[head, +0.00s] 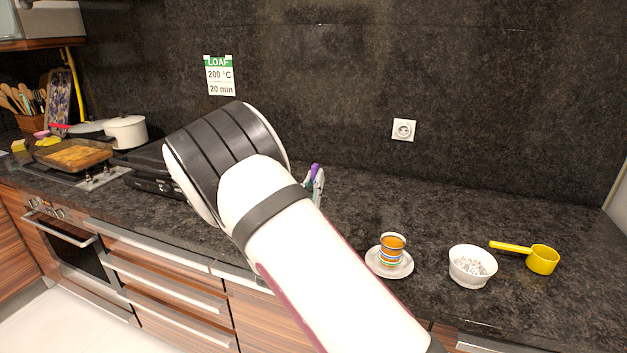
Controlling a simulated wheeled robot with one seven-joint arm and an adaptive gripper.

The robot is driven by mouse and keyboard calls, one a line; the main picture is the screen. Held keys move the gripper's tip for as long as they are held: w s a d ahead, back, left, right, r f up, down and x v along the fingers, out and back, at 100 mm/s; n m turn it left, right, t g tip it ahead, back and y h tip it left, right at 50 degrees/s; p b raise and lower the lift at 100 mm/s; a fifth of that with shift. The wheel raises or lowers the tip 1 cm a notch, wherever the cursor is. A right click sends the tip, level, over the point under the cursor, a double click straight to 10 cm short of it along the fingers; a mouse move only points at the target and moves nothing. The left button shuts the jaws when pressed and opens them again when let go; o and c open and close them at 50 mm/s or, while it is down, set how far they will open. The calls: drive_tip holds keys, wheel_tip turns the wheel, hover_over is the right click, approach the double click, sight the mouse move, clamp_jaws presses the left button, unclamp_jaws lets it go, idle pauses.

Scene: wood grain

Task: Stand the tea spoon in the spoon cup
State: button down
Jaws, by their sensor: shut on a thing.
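My arm crosses the middle of the head view, and its end is turned away behind its own dark-banded links. My gripper and its fingers are hidden there. No tea spoon shows; it may be hidden by the arm. Some purple and teal upright items (316,180) stick out just right of the arm's bend; whether they stand in the spoon cup I cannot tell, as the arm covers their left side. A small striped orange, white and blue cup (392,247) stands upright on a white saucer (403,271), right of my forearm.
A white bowl (470,280) with pale bits inside and a yellow measuring scoop (542,260) stand at the right. At the left are a baking dish (73,156), a white pot (126,132) and a black appliance (150,172). The back right counter (440,205) is clear.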

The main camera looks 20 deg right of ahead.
drive_tip(key=c, duration=1.7)
unclamp_jaws()
drive_tip(key=shift+o, duration=0.2)
